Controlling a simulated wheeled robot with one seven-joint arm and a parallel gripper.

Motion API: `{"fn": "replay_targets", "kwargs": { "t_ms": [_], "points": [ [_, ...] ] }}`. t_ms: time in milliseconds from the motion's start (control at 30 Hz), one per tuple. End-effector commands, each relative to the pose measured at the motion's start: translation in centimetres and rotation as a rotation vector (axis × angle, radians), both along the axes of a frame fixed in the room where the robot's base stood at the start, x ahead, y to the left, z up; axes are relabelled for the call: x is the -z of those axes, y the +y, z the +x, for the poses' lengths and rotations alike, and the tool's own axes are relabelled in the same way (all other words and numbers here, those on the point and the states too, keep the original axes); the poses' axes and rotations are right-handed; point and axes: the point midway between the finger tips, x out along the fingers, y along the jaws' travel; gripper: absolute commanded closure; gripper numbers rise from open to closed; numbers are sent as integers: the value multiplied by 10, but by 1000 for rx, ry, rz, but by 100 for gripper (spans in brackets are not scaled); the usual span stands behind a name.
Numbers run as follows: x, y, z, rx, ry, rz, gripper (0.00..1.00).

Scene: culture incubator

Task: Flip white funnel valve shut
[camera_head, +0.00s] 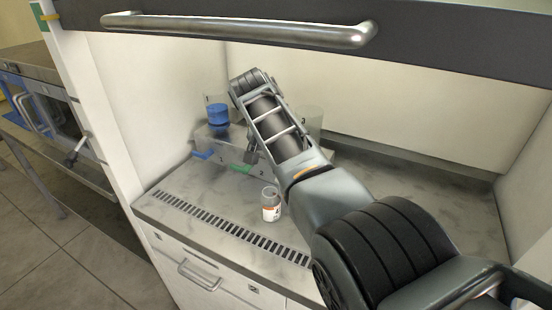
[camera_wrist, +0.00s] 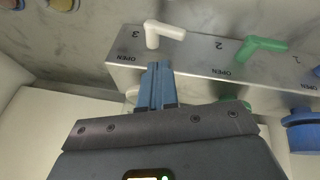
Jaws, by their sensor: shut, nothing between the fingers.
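The white valve handle (camera_wrist: 165,31) is at the upper middle of the wrist view, on the face of a metal stand (camera_wrist: 200,70) beside the number 3. Its lever points right and an "OPEN" label is below it. My gripper (camera_wrist: 157,68) is shut and empty, with its blue-grey fingertips just below the white handle. A small gap seems to show between them; contact cannot be told for sure. In the head view the stand (camera_head: 210,139) is partly behind my arm, and the white handle is hidden.
A green handle (camera_wrist: 260,47) by number 2 is right of the white one; a blue handle (camera_wrist: 317,71) is at the edge. The head view shows a blue-filled funnel (camera_head: 218,115), a clear vessel (camera_head: 310,120) and an open bottle (camera_head: 270,207) on the counter. Free counter lies right.

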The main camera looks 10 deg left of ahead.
Motion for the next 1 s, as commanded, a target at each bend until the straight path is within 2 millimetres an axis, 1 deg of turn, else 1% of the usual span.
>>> {"fn": "replay_targets", "kwargs": {
  "t_ms": [33,67,100,400,533,700,1000],
  "points": [
    [-13,-5,2,2,1,0,100],
    [-12,-1,2,0,-1,0,100],
    [-13,7,0,-2,-1,0,100],
    [-49,50,-7,-1,0,1,100],
    [-61,62,-9,1,0,0,100],
    [-69,70,-11,1,1,0,100],
    [-70,71,-11,2,2,0,100]
  ]
}}
